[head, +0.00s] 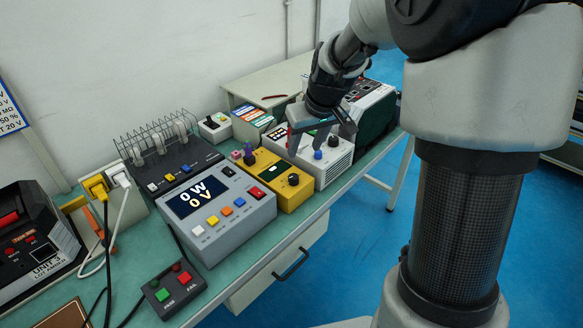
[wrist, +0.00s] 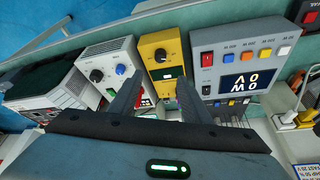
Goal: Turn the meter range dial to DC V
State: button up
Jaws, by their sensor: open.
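The yellow meter (head: 275,176) stands on the bench between the grey display unit and a white box. Its black range dial (head: 293,179) faces up near the front edge. In the wrist view the yellow meter (wrist: 158,40) lies ahead between my fingers, with the dial (wrist: 161,55) in plain sight. The dial's markings are too small to read. My gripper (head: 321,136) is open and empty, above the white box and to the right of the meter in the head view. In the wrist view its two fingers (wrist: 159,80) are spread apart, clear of the dial.
The grey unit (head: 216,215) reads 0 W and 0 V. The white box (head: 333,164) has a black knob and a blue knob. A black button box (head: 173,290) lies near the front edge. A wire rack (head: 158,140) stands behind.

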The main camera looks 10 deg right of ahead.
aim_at(294, 176)
jog(key=b+x, duration=0.1)
jog(key=x, duration=1.4)
jog(key=shift+w+f, duration=0.1)
jog(key=shift+f, duration=0.25)
jog(key=c, duration=1)
